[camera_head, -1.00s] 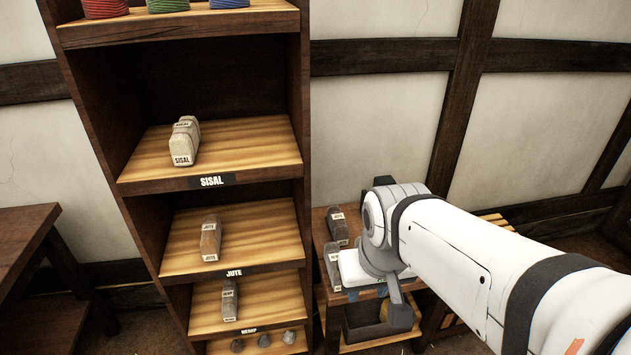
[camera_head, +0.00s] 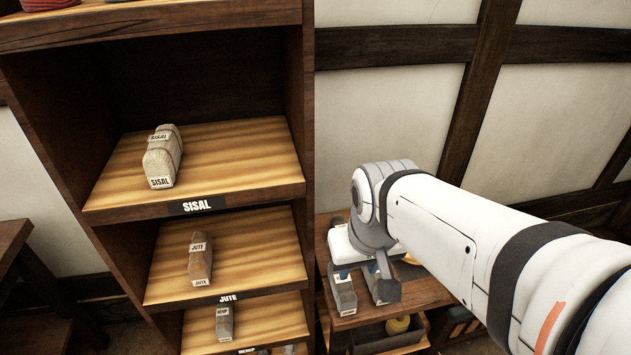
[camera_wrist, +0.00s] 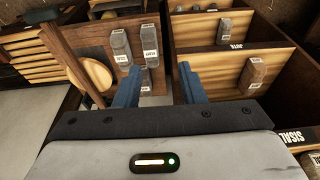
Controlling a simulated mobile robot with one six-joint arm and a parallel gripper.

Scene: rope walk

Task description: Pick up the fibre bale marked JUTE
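The JUTE bale (camera_head: 200,258) is a small brown block with white labels, lying on the middle shelf board with the JUTE label. In the wrist view a brown bale (camera_wrist: 253,73) lies on the board by the JUTE label, to the right of my fingers. Its own label there is too small to read. My gripper (camera_head: 360,274) is over the side table, right of the shelf. Its two blue fingers are apart, and in the wrist view my gripper (camera_wrist: 160,84) is open with nothing held.
A pale SISAL bale (camera_head: 163,157) lies on the shelf above and a grey bale (camera_head: 224,322) below. Grey bales (camera_head: 343,295) stand on the side table (camera_head: 425,292) under my gripper. The shelf's right upright (camera_head: 300,110) stands between the side table and the boards.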

